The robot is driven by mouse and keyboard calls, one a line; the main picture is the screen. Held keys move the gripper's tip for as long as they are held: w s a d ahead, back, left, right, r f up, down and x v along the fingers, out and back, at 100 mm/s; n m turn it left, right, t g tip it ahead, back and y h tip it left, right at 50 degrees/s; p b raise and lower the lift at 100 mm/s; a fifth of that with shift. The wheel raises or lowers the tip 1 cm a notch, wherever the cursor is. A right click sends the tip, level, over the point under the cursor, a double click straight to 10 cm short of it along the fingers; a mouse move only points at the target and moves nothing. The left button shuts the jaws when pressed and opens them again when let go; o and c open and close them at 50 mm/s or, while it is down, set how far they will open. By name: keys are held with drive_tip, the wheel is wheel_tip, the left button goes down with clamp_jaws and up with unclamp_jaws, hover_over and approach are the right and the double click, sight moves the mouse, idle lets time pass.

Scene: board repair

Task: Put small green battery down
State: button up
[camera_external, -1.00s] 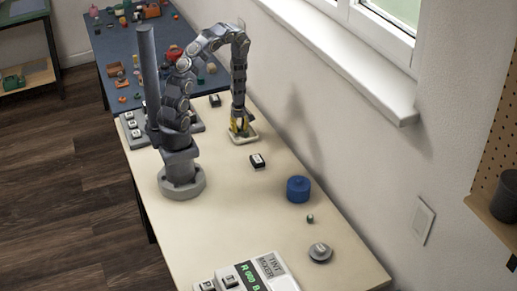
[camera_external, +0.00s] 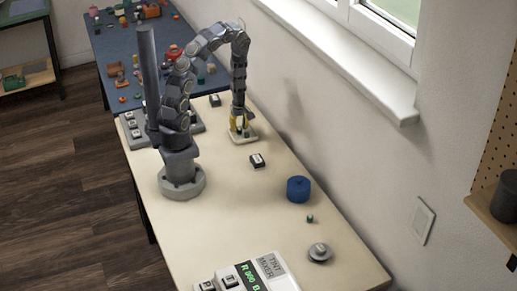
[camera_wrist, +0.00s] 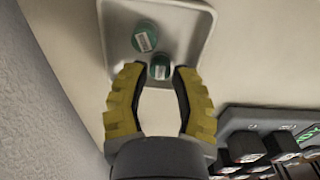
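A small green battery (camera_wrist: 160,68) with a white label stands in a pale tray (camera_wrist: 180,12), between my fingertips in the wrist view. A larger green battery (camera_wrist: 145,38) stands just beyond it in the same tray. My gripper (camera_wrist: 160,72) has yellow fingers, which look spread, with narrow gaps on both sides of the small battery. In the external view my gripper (camera_external: 239,126) is low over the tray (camera_external: 243,140) at the far part of the cream table. A green battery shows beside the fingers there, but I cannot tell which one.
A black block with a white label (camera_external: 257,160), a blue round container (camera_external: 298,189), a tiny green piece (camera_external: 309,218) and a grey disc (camera_external: 319,252) lie nearer. The tint mixer (camera_external: 245,277) is at the front. The wall runs along the right. The table's middle is clear.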

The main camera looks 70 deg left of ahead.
sight(240, 129)
wheel_tip(240, 129, up, 10)
drive_tip(key=shift+r, duration=0.25)
drive_tip(key=s+d+r+m+h, duration=0.1)
drive_tip(key=s+d+r+m, duration=0.4)
drive_tip(key=d+r+m, duration=0.55)
drive_tip(key=s+d+r+m+g, duration=0.1)
drive_tip(key=s+d+r+m, duration=0.2)
drive_tip(key=s, duration=0.3)
drive_tip(key=s+d+r+m, duration=0.4)
drive_tip(key=s+d, duration=0.1)
drive_tip(key=s, duration=0.1)
drive_tip(key=shift+s+g+y, duration=0.35)
drive_tip(key=shift+g+y, duration=0.05)
